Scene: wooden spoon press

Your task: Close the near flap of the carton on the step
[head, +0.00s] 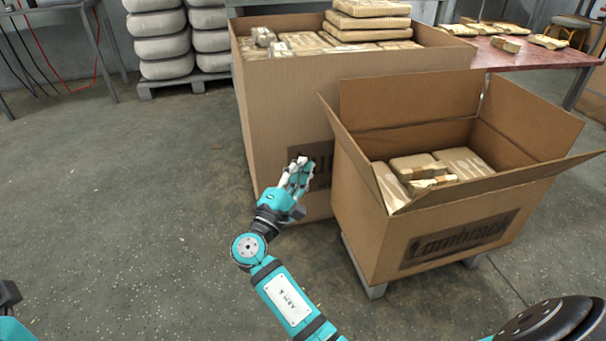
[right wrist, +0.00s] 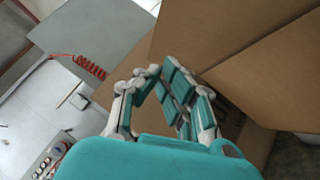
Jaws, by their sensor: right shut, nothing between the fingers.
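The carton (head: 375,225) stands open on a low grey step (head: 376,291). Its near flap (head: 510,182) sticks outward along the front edge. The far flap (head: 410,100) stands up at the back, the right flap (head: 535,120) leans outward, and the left flap (head: 345,130) is tilted up and seen nearly edge-on. Wrapped packs (head: 418,166) lie inside. My right gripper (head: 300,166) is shut and empty, left of the carton and in front of a larger box. In the right wrist view its fingers (right wrist: 160,82) show beside brown cardboard (right wrist: 235,40). My left gripper is out of view.
The larger box (head: 280,110), full of wrapped packs, stands directly behind and left of the carton. A red-topped table (head: 500,58) with more packs is at the back right. Stacked white sacks (head: 160,45) stand on a pallet. The floor to the left is clear.

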